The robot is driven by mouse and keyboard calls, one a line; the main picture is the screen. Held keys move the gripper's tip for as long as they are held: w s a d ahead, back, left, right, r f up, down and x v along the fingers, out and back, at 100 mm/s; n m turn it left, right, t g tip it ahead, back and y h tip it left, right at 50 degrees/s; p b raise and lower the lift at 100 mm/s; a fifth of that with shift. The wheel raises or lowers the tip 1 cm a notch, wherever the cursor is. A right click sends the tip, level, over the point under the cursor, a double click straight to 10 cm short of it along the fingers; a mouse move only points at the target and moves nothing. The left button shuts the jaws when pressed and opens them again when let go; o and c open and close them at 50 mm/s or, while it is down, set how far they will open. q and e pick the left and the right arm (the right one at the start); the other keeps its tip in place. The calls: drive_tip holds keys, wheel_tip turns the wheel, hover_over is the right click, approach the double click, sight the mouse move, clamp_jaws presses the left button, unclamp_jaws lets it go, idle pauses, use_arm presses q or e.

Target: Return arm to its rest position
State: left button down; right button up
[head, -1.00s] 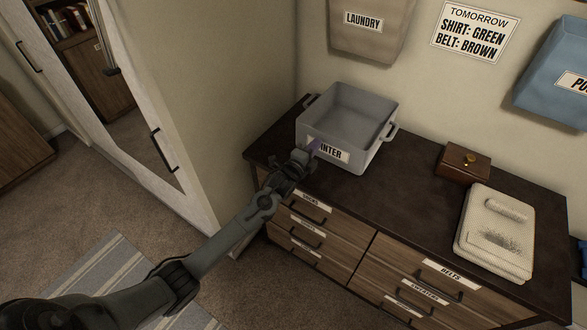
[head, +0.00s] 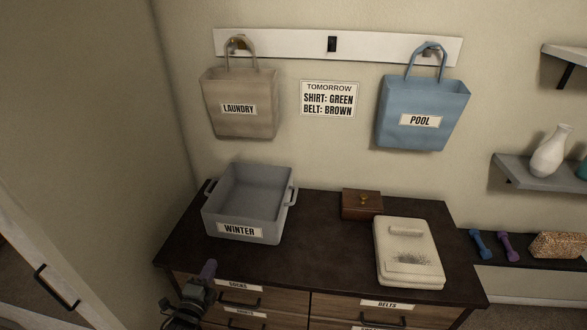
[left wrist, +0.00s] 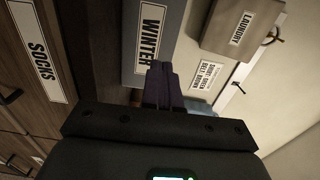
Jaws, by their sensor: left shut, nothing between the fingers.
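My left gripper (head: 209,268) is low in the head view, in front of the dresser's front left edge. Its purple fingers are shut together with nothing between them. It is below the grey WINTER bin (head: 246,232) and apart from it. In the left wrist view the closed fingers (left wrist: 162,84) point toward the bin's WINTER label (left wrist: 150,35), with the SOCKS drawer label (left wrist: 38,52) to the left. Only the end of my left arm shows in the head view. My right gripper is not in view.
A LAUNDRY bag (head: 240,105) and a blue POOL bag (head: 425,105) hang on the wall. A shelf with dumbbells (head: 505,246) is at right.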

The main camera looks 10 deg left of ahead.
use_arm(q)
drive_tip(key=s+d+f+n+g+h, duration=0.1)
drive_tip(key=s+d+f+n+g, duration=0.15)
drive_tip(key=s+d+f, duration=0.4)
drive_tip(key=s+d+f+n+g+h, duration=0.1)
drive_tip(key=s+d+f+n+g, duration=0.2)
drive_tip(key=s, duration=0.6)
drive_tip(key=s+d+r+n+g, duration=0.2)
drive_tip(key=s+n+g, duration=0.25)
drive_tip(key=s, duration=0.35)
drive_tip(key=s+d+r+n+g, duration=0.2)
drive_tip(key=s+n+g, duration=0.25)
drive_tip(key=s, duration=0.35)
wheel_tip(320, 180, up, 29)
drive_tip(key=p, duration=2.8)
drive_tip(key=shift+w+d+p, duration=0.2)
drive_tip(key=shift+w+p, duration=0.15)
drive_tip(key=c, duration=1.8)
unclamp_jaws()
